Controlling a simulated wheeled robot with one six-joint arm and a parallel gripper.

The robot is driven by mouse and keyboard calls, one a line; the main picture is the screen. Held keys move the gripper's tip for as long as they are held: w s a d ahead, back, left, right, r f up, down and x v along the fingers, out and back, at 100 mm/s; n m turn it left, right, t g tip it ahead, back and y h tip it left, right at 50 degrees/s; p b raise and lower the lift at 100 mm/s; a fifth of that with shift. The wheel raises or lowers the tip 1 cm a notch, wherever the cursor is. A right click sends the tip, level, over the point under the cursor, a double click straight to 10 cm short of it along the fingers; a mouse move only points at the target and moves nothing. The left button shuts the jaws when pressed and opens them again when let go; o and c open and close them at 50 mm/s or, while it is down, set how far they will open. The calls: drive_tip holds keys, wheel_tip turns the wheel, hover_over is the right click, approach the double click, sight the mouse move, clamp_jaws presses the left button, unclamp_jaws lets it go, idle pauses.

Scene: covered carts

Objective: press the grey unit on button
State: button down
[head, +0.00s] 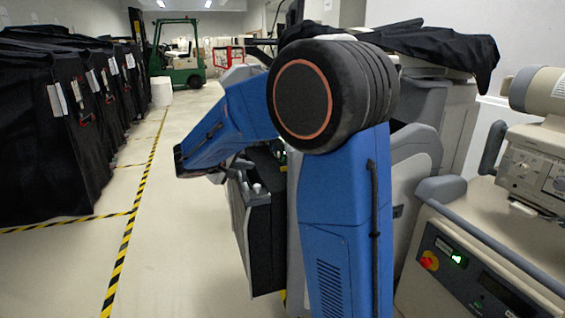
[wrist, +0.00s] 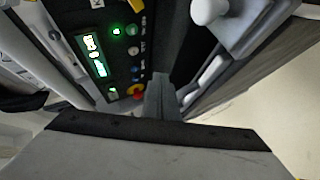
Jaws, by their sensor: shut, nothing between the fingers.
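In the wrist view a dark control panel (wrist: 72,22) carries a lit green display (wrist: 91,52), a small lit green button (wrist: 116,31), several small round buttons and a red-and-yellow knob (wrist: 135,90). The labels are too small to read, so I cannot tell which is the on button. My gripper (wrist: 160,80) is shut and empty; its grey fingers point up the picture, just right of the knob and apart from the green button. In the head view my blue arm hides most of this grey unit (head: 237,202), and my gripper cannot be made out clearly there.
Another grey machine (head: 440,300) at the right has its own green-lit button and red-yellow knob. Black-covered carts (head: 45,140) line the left. A green forklift (head: 178,60) stands far back. The floor between is clear. A pale rounded knob (wrist: 208,10) sits near the gripper.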

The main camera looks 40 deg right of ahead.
drive_tip(key=shift+d, duration=0.15)
drive_tip(key=shift+s+d, duration=0.4)
drive_tip(key=shift+d, duration=0.95)
drive_tip(key=shift+s+d, duration=0.45)
drive_tip(key=shift+d, duration=0.95)
drive_tip(key=shift+s+d, duration=0.4)
drive_tip(key=shift+d, duration=0.95)
drive_tip(key=shift+s+d, duration=0.2)
drive_tip(key=shift+d, duration=0.65)
drive_tip(key=shift+a, duration=0.1)
drive_tip(key=shift+w+a, duration=0.2)
drive_tip(key=shift+a, duration=0.55)
drive_tip(key=shift+w+a, duration=0.25)
drive_tip(key=shift+a, duration=0.55)
drive_tip(key=shift+w+a, duration=0.2)
drive_tip(key=shift+a, duration=0.6)
drive_tip(key=shift+w+a, duration=0.25)
drive_tip(key=shift+a, duration=0.55)
